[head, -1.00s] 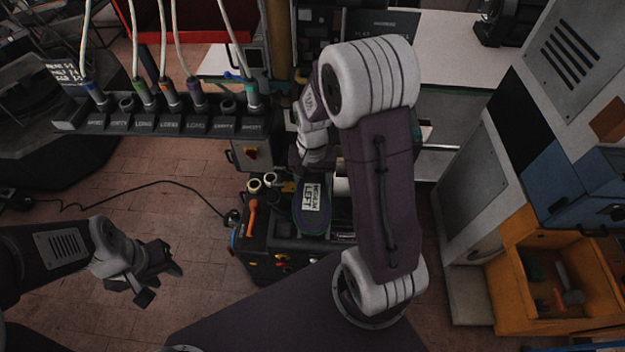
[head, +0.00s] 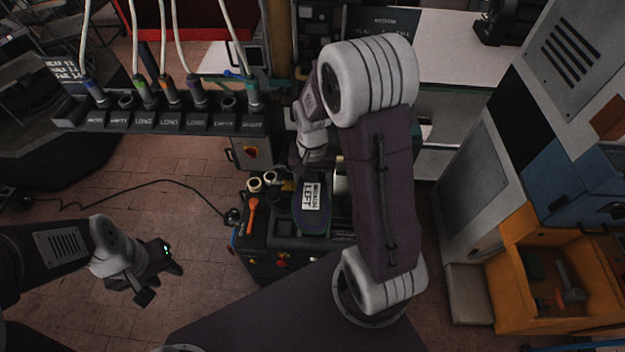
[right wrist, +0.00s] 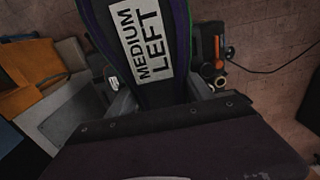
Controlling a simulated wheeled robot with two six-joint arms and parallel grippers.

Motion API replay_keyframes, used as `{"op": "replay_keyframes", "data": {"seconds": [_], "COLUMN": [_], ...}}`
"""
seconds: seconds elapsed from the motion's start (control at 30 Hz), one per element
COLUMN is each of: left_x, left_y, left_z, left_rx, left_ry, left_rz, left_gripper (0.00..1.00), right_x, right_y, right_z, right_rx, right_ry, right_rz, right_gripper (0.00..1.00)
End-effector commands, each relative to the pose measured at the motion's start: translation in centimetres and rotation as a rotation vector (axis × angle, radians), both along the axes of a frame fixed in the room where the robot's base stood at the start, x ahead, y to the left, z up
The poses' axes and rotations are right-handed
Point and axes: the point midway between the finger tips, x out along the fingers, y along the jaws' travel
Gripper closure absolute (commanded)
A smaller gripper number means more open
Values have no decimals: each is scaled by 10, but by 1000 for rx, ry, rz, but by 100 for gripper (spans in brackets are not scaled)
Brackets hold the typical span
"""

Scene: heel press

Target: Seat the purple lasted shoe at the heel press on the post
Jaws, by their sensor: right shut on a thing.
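The purple lasted shoe shows its dark sole (head: 312,219) with a purple rim and a white label reading MEDIUM LEFT. My right gripper (head: 308,165) is shut on it at the end away from me. In the right wrist view the shoe (right wrist: 178,92) runs up between the two fingers of my right gripper (right wrist: 160,93), label facing the camera. Its upper is hidden below the sole. My left gripper (head: 161,283) hangs empty over the floor at lower left, fingers apart. I cannot clearly tell the heel press or its post; my right arm covers much of the middle.
A rack (head: 165,122) with hoses and labels such as LONG, EMPTY and SHORT stands at upper left. A white-topped table (head: 455,60) is at the back. An orange bin (head: 515,290) and a grey cabinet (head: 470,190) stand at right. A black cable (head: 150,182) lies on the tiled floor.

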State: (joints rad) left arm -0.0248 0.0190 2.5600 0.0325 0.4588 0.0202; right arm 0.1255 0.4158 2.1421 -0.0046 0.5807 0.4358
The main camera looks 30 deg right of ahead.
Motion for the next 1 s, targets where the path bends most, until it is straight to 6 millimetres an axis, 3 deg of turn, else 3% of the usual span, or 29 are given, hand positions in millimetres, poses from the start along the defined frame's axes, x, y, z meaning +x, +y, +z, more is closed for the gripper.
{"op": "replay_keyframes", "data": {"seconds": [0.4, 0.43, 0.5, 0.83, 1.0], "left_x": [0, 0, 0, 0, 0], "left_y": [0, 0, 0, 0, 0], "left_z": [-4, -4, -4, -5, -11], "left_rx": [0, 0, 0, 0, 0], "left_ry": [0, 0, 0, 0, 0], "left_rz": [0, 0, 0, 0, 0], "left_gripper": [64, 64, 64, 64, 64], "right_x": [0, 1, 0, 0, 2], "right_y": [0, 0, 0, 0, 0], "right_z": [-6, -5, -5, -5, 23], "right_rx": [0, 0, 0, 0, -1], "right_ry": [-2, -2, -1, 0, -8], "right_rz": [0, 0, 0, 0, 0], "right_gripper": [97, 35, 15, 15, 15]}}
